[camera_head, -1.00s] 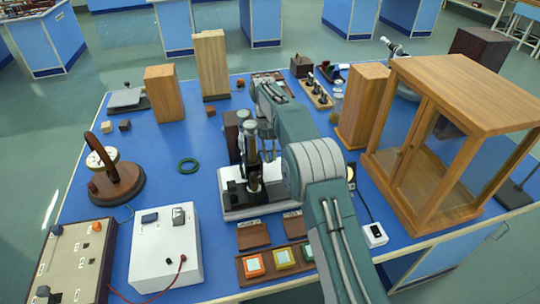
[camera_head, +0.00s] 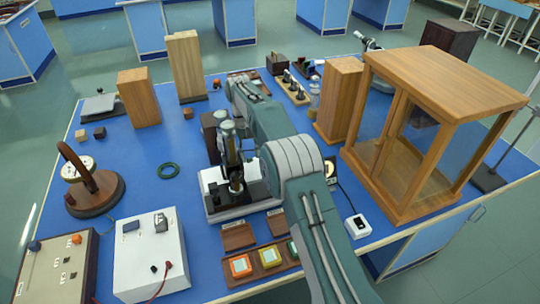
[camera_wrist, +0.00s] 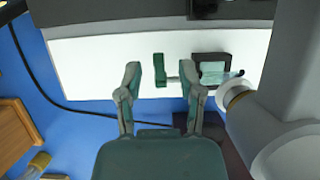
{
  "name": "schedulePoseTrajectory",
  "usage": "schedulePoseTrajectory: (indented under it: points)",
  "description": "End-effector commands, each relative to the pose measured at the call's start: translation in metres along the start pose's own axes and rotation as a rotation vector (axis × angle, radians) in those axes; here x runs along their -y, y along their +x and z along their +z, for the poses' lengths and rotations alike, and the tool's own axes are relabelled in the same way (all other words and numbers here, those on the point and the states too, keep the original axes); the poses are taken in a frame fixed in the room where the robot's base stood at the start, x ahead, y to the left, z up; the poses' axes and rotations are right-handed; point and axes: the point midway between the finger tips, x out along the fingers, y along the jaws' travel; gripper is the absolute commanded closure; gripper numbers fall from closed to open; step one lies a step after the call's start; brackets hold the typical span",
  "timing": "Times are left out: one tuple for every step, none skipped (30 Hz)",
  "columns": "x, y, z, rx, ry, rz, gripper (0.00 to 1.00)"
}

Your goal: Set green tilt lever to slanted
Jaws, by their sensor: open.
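A green lever (camera_wrist: 160,70) shows in the wrist view as a short upright bar in front of a white panel (camera_wrist: 100,68). My gripper (camera_wrist: 161,80) is open, with one finger on each side of the lever in the picture. Gaps show between the lever and both fingers, and nothing is held. A dark block with a pale green piece (camera_wrist: 212,71) is just right of the lever. In the head view, the black-and-white instrument (camera_head: 237,190) stands beside my arm. The lever cannot be made out there, and my arm hides part of the instrument.
A wooden glass-sided cabinet (camera_head: 430,125) stands at the right. A white box (camera_head: 150,255) and a round-based device (camera_head: 95,195) stand at the left. Coloured blocks (camera_head: 270,256) lie in front of the instrument.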

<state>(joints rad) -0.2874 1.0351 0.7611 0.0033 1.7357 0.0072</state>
Motion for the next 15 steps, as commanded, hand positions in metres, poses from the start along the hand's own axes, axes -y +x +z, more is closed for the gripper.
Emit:
schedulePoseTrajectory:
  points:
    - [-0.0002,0.0000,0.0002,0.000,0.000,0.000,0.51]
    - [-0.0002,-0.0001,0.0003,0.000,0.000,0.000,0.51]
    - [-0.0002,-0.0001,0.0004,-0.002,0.000,0.000,0.51]
    - [-0.0002,-0.0001,0.0007,-0.005,0.000,0.000,0.51]
    - [-0.0001,-0.0001,0.0010,-0.009,0.000,0.000,0.51]
    - [-0.0001,-0.0003,0.0016,-0.016,0.000,0.000,0.51]
    - [0.0000,0.0001,0.0020,-0.022,0.000,0.000,0.51]
    - [0.0000,0.0005,0.0023,-0.030,0.000,0.000,0.51]
    - [0.0001,0.0007,0.0031,-0.043,0.000,0.000,0.51]
    - [0.0001,0.0010,0.0036,-0.053,0.000,0.000,0.51]
    - [0.0001,0.0016,0.0039,-0.064,0.000,0.000,0.51]
    - [0.0001,0.0020,0.0045,-0.080,0.000,0.000,0.51]
    - [0.0001,0.0029,0.0050,-0.090,0.000,0.000,0.51]
    - [0.0002,0.0030,0.0053,-0.104,0.000,0.000,0.51]
    - [0.0002,0.0039,0.0058,-0.120,0.000,0.000,0.51]
